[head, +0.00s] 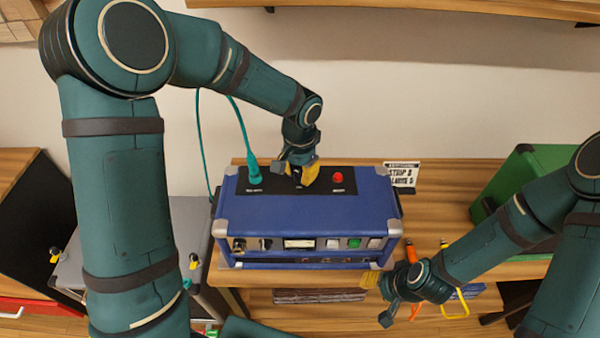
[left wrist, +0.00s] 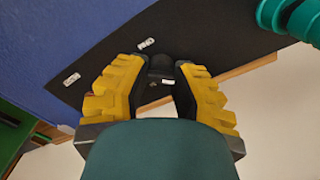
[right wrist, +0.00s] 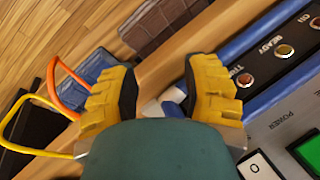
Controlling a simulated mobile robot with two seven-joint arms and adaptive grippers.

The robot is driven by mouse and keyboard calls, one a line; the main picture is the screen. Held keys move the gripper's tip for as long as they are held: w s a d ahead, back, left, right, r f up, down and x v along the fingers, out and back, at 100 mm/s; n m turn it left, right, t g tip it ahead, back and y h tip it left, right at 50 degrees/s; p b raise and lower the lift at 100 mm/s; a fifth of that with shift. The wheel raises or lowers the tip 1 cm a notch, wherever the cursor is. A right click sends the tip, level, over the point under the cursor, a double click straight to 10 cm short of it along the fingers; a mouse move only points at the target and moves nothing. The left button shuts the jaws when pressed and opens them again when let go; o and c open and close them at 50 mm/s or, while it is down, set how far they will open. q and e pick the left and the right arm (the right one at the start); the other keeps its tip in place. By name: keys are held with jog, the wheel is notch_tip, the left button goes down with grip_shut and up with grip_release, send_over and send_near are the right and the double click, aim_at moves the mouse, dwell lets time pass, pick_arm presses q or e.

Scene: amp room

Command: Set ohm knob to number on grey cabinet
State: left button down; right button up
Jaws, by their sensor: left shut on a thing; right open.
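A blue amp (head: 300,215) with a black top panel (head: 325,176) stands on a wooden bench. My left gripper (head: 297,174) points down at that panel and is shut on a small black knob, with a finger on either side. The knob (left wrist: 162,66) shows between the yellow fingers in the left wrist view; its setting cannot be read. A grey cabinet (head: 188,232) stands at the left, partly behind my left arm; I see no readable number on it. My right gripper (head: 377,299) is open and empty in front of the amp's lower right corner.
A teal plug (head: 254,173) with a cable stands left of the knob; a red button (head: 338,177) is to its right. A small sign (head: 402,176) stands behind the amp. A green amp (head: 520,180) is at right. Orange and yellow cables (right wrist: 62,90) lie near my right gripper.

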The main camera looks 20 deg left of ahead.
dwell(0.4)
pick_arm(q)
jog(key=c, duration=0.7)
grip_release()
jog(key=shift+c, duration=0.2)
notch_tip(320, 180, up, 12)
